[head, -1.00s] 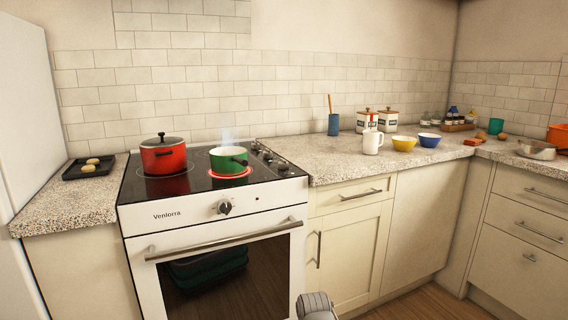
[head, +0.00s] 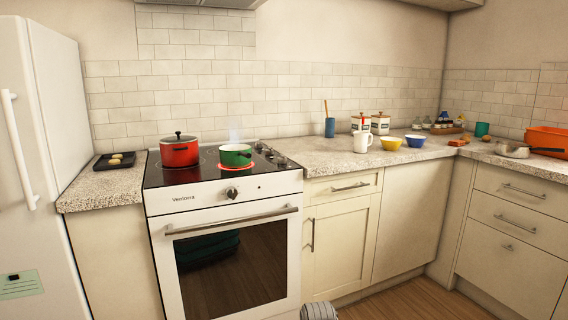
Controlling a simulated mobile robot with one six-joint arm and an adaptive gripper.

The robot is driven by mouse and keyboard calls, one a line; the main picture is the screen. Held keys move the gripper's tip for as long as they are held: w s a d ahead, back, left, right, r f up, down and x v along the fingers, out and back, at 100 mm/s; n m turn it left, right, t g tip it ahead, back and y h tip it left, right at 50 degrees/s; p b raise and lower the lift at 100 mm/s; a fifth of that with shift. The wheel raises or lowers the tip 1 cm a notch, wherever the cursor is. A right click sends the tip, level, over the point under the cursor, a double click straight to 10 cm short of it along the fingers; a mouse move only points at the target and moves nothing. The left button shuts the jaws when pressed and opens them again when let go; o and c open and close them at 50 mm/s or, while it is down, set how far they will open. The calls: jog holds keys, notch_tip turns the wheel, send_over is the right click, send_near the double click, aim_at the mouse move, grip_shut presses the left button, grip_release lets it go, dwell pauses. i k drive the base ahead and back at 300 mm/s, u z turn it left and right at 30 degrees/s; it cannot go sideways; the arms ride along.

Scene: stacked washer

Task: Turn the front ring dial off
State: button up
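A white cooker (head: 190,222) with a black glass hob stands left of centre. Several small dark dials (head: 275,157) run along the hob's right edge, too small to read. A larger round dial (head: 231,193) sits on the front panel above the oven door. A green pot (head: 235,155) stands on a ring glowing red (head: 236,167), with steam above it. A red lidded pot (head: 179,151) stands to its left. A grey rounded piece of what looks like my arm shows at the bottom edge. My gripper is not in view.
The oven door handle (head: 232,221) sticks out below the front panel. A white fridge (head: 38,130) stands at the left. The right counter (head: 330,158) holds a white mug (head: 362,142), bowls and jars. Some wooden floor (head: 405,301) is clear at the lower right.

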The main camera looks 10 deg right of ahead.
aim_at(282, 159)
jog(key=k, duration=0.75)
jog(key=z, duration=0.2)
jog(key=i, duration=0.45)
jog(key=z, duration=0.65)
jog(key=i, duration=1.75)
jog(key=u, duration=0.8)
